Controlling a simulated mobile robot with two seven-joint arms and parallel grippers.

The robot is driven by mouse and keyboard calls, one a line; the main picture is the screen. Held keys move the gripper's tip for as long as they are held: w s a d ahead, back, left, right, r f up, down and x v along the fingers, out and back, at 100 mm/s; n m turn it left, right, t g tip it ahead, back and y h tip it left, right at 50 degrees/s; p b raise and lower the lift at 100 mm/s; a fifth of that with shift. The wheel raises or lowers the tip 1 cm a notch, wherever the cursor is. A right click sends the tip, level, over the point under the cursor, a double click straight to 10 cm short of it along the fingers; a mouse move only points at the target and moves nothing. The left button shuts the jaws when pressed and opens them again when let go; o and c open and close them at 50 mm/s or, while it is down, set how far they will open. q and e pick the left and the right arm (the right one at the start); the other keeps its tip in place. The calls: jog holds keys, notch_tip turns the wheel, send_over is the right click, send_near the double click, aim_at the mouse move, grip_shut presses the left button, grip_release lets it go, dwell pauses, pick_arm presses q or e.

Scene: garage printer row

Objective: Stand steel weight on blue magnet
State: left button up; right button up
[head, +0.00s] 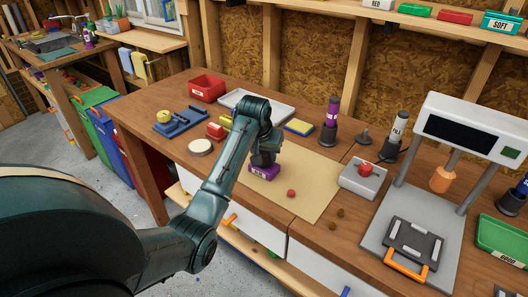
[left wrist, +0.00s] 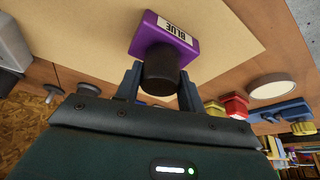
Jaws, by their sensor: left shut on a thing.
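A purple block labelled BLUE (head: 264,172) sits near the front left of the tan mat. It also shows in the left wrist view (left wrist: 150,30), with its label up close. My left gripper (left wrist: 160,88) is directly above the block and shut on a dark round cylinder (left wrist: 161,72). The cylinder's far end meets or nearly meets the block; I cannot tell whether it rests on it, is joined to it, or is the steel weight. My right gripper is not in view.
On the tan mat (head: 310,173) lies a small red ball (head: 291,193). Behind it stand a purple bottle (head: 332,113) in a dark holder and a small grey stemmed piece (head: 366,136). A grey box (head: 362,183) and a press frame (head: 405,235) stand right. The mat's middle is mostly clear.

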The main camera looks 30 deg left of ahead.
pick_arm(q)
jog(key=o, duration=1.1)
jog(key=shift+r, duration=0.1)
jog(key=o, duration=0.4)
jog(key=shift+f, duration=0.2)
jog(key=shift+c, duration=0.2)
jog(key=o, duration=0.5)
jog(key=shift+r, duration=0.1)
jog(key=shift+o, duration=0.2)
